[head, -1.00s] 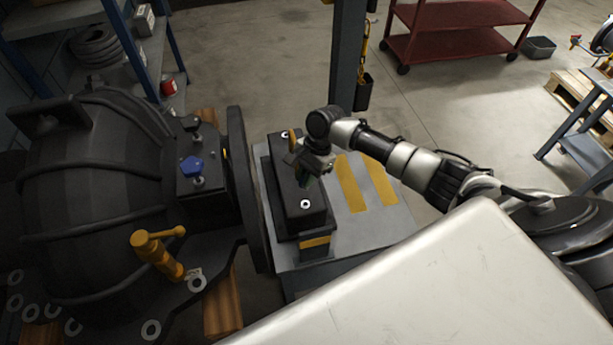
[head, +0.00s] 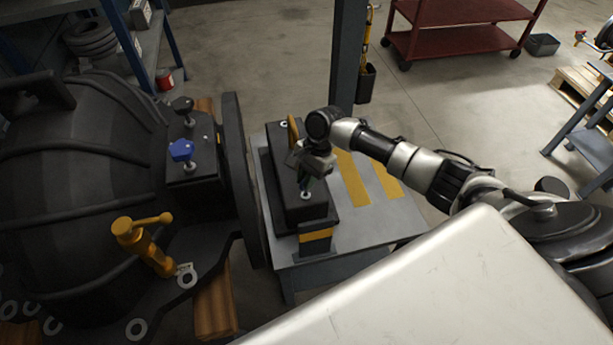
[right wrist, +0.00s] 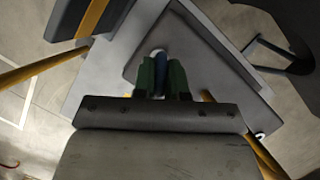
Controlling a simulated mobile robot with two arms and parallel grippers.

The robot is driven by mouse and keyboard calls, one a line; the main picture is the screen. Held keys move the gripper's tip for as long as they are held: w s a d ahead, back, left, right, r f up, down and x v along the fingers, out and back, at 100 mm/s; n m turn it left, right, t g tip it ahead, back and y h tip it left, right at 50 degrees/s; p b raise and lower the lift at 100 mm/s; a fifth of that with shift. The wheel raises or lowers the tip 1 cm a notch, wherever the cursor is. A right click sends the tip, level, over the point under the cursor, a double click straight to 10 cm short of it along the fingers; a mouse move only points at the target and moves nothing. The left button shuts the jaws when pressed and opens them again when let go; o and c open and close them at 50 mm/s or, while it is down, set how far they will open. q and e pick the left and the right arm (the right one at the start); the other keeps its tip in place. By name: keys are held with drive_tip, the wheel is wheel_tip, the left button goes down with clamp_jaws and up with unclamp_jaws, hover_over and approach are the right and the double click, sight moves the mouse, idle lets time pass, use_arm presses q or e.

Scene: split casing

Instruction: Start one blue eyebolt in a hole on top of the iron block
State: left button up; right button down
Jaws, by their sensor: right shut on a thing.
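The iron block (head: 290,180) is a long dark block on a grey stand. Its top has a pale-ringed hole at the far end (head: 284,124) and another at the near end (head: 306,194). My right gripper (head: 305,182) points down over the near end, its tips close to the near hole. In the right wrist view, its green-padded fingers (right wrist: 163,78) are shut on a blue eyebolt (right wrist: 163,76), mostly hidden between them. I cannot tell whether the eyebolt touches the hole. My left gripper is not in view.
A large dark ribbed casing (head: 85,190) with a flange stands left of the block. It carries a blue-topped fitting (head: 181,150) and a yellow one (head: 140,235). A grey post (head: 347,60) rises behind the stand (head: 375,240). A red cart (head: 455,35) stands at the back.

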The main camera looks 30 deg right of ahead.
drive_tip(key=shift+w+a+r+n+g+p, duration=0.1)
drive_tip(key=shift+r+n+g+p, duration=0.2)
drive_tip(key=shift+r+n+p, duration=0.4)
drive_tip(key=shift+f+n, duration=0.45)
drive_tip(key=shift+n, duration=0.05)
use_arm(q)
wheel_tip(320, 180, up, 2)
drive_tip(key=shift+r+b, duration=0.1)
drive_tip(key=shift+b, duration=0.25)
use_arm(e)
drive_tip(key=shift+f, duration=0.15)
use_arm(q)
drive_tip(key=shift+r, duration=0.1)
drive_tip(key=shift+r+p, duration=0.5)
drive_tip(key=shift+p, duration=0.15)
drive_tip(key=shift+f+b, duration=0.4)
use_arm(e)
drive_tip(key=shift+a+f, duration=0.1)
drive_tip(key=shift+f, duration=0.8)
